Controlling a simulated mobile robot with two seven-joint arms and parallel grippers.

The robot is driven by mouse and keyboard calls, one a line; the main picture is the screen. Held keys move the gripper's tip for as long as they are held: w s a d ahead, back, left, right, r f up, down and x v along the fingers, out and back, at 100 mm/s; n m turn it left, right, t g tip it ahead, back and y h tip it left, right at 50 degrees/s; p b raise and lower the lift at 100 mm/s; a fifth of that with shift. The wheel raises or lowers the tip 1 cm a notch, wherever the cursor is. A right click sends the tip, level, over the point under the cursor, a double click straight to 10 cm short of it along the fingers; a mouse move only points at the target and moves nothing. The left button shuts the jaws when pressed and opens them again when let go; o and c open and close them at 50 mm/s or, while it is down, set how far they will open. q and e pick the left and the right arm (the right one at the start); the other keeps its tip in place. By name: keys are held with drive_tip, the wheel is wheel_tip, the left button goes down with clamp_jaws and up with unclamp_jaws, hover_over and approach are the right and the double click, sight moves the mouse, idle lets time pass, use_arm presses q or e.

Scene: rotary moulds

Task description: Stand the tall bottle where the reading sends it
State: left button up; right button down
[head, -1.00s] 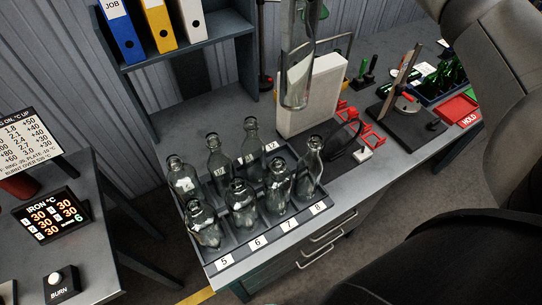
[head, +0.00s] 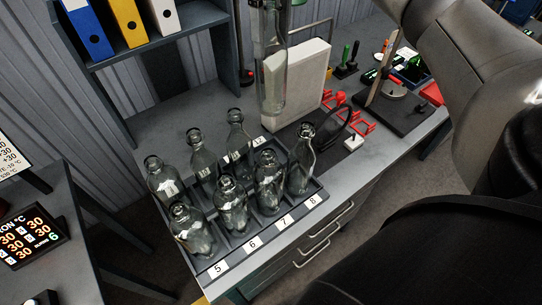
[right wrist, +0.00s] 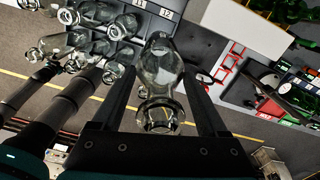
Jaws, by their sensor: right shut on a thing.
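The tall bottle (head: 270,75) is clear glass and hangs upright over the bench, its base just beyond the crate's back right corner; its top is cut off in the head view. In the right wrist view, my right gripper (right wrist: 161,100) is shut on this bottle (right wrist: 160,65), with a finger on each side. A dark crate (head: 237,254) has numbered compartments, with 5 to 8 along the front. Glass bottles stand in two rows; the compartment by label 12 (head: 257,141) looks empty. The iron display (head: 30,237) shows several 30s and a green 6. My left gripper is out of view.
A pale upright block (head: 298,85) stands behind the crate, close to the held bottle. Red frames (head: 362,122) and a dark stand (head: 400,112) are on the right. A shelf with binders (head: 128,20) is at the back left. Bare bench shows left of the block.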

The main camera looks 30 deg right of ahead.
sight(272, 75)
drive_tip(key=shift+f, duration=0.75)
wheel_tip(272, 75, down, 19)
drive_tip(key=shift+w+f+p, duration=0.1)
drive_tip(key=shift+p, duration=0.4)
unclamp_jaws()
wheel_tip(272, 75, up, 12)
drive_tip(key=shift+r+b, duration=0.1)
drive_tip(key=shift+b, duration=0.7)
